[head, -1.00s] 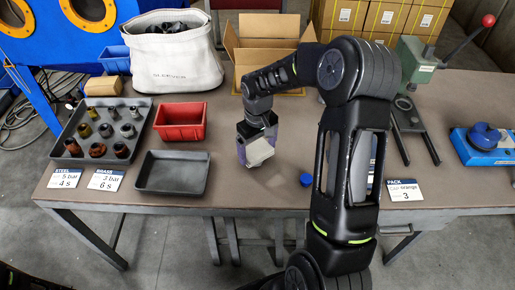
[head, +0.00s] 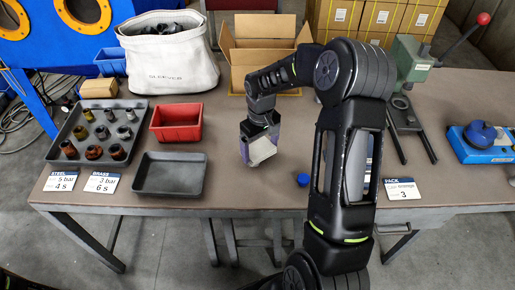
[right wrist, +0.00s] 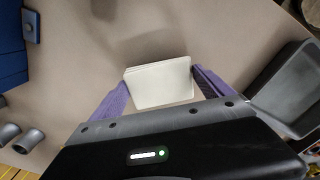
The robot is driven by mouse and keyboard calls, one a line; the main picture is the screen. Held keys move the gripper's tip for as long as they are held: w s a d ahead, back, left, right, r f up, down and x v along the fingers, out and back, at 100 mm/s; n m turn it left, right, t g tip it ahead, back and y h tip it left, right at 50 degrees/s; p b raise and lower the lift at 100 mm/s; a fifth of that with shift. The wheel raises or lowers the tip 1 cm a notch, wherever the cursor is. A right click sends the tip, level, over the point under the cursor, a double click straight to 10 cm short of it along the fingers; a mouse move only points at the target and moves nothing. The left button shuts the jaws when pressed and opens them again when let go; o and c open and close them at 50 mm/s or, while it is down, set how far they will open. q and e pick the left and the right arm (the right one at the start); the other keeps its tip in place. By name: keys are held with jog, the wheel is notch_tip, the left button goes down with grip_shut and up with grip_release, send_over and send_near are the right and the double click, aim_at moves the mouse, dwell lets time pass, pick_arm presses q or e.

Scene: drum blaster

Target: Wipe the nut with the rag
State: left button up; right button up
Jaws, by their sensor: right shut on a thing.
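My right gripper (head: 262,150) is above the middle of the table, its purple fingers shut on a cream, layered, block-like thing that looks like the folded rag (head: 262,151). In the right wrist view the rag (right wrist: 158,84) sits between the fingers of the right gripper (right wrist: 158,90). Several brass, rusty and grey nut-like fittings (head: 102,132) stand on the grey tray (head: 140,109) at the left, apart from the gripper. I cannot tell which one is the nut. My left gripper is not in view.
A red bin (head: 176,136) and an empty dark tray (head: 169,191) are left of the gripper. A small blue round thing (head: 303,179) lies to its right. A cardboard box (head: 265,73) and a white bag (head: 171,69) stand behind. A green lever press (head: 411,68) stands right.

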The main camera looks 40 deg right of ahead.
jog(key=shift+a, duration=0.1)
jog(key=shift+a+b, duration=0.45)
jog(key=shift+a, duration=1.65)
jog(key=shift+d, duration=0.15)
jog(key=shift+d, duration=2.05)
jog(key=shift+a, duration=0.15)
jog(key=shift+a, duration=2.05)
jog(key=shift+d, duration=0.15)
jog(key=shift+d, duration=2.05)
